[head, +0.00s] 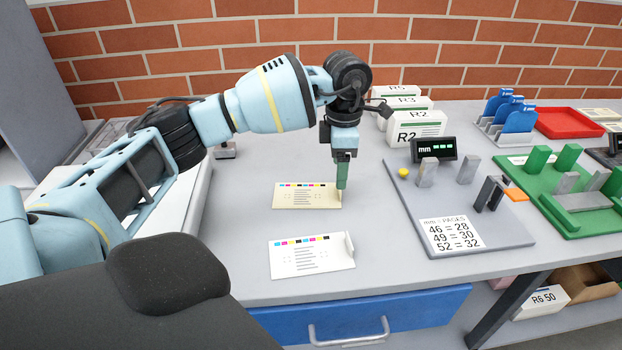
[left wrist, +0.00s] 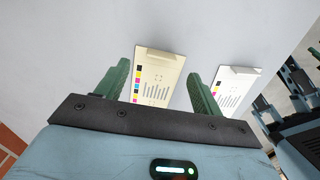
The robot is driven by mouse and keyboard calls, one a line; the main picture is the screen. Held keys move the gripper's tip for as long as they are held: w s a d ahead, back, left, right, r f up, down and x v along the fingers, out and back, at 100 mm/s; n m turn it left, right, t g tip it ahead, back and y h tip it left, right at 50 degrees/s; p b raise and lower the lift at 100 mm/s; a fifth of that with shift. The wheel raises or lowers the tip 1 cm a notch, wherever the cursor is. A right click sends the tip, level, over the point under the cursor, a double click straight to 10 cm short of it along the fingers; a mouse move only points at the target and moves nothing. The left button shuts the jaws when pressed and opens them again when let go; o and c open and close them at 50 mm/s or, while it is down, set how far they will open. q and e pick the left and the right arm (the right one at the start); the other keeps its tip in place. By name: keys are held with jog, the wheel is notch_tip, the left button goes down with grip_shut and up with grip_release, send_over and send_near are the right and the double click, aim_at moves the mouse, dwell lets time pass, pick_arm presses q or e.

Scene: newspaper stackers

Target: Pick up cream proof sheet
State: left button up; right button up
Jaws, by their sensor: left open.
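The cream proof sheet (head: 305,196) lies flat on the grey bench in the head view, with a row of colour patches along its far edge and a raised tab at its right end. A white proof sheet (head: 310,256) of the same kind lies nearer the front edge. My left gripper (head: 342,188) points down over the right end of the cream sheet, by its tab. In the left wrist view the cream sheet (left wrist: 157,80) shows between the two green fingers (left wrist: 160,85), which are apart and hold nothing. The white sheet (left wrist: 235,85) is beyond the right finger.
A grey gauge board (head: 450,205) with a display, posts and a number card stands right of the sheets. White R-labelled blocks (head: 415,127) stand behind. A green fixture (head: 575,190), blue holders (head: 515,115) and red tray (head: 568,123) are farther right. Bench around the sheets is clear.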

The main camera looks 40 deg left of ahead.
pick_arm(q)
jog(key=shift+d+f, duration=0.2)
jog(key=shift+f, duration=2.35)
jog(key=c, duration=1.1)
jog(key=shift+o, duration=0.2)
jog(key=shift+r, duration=0.1)
